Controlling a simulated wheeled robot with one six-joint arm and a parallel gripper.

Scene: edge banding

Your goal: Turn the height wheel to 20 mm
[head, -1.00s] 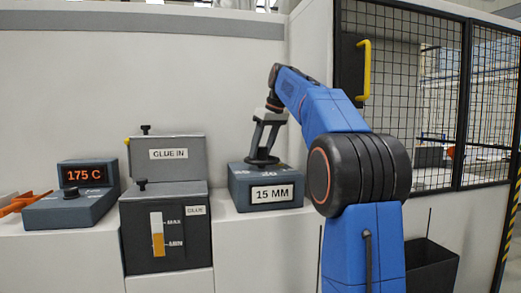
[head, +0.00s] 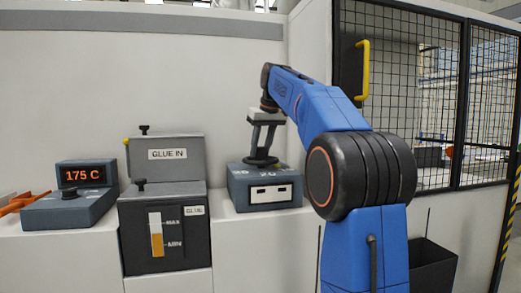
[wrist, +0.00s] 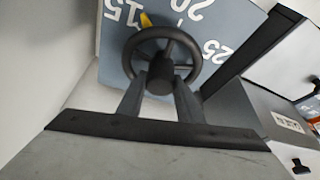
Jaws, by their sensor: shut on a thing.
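The height wheel (wrist: 190,50) is a dark spoked handwheel on a blue-grey box (head: 236,192). In the head view the wheel (head: 262,163) lies on top of the box. In the wrist view its yellow pointer (wrist: 147,21) sits between the numbers 15 (wrist: 124,12) and 20 (wrist: 197,8), closer to 15.
Left of the box stands a grey glue unit (head: 165,215) with a level window marked MAX and MIN. Further left is a heater panel (head: 82,175) reading 175 C. A mesh guard door (head: 400,80) with a yellow handle (head: 363,70) stands behind my arm at right.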

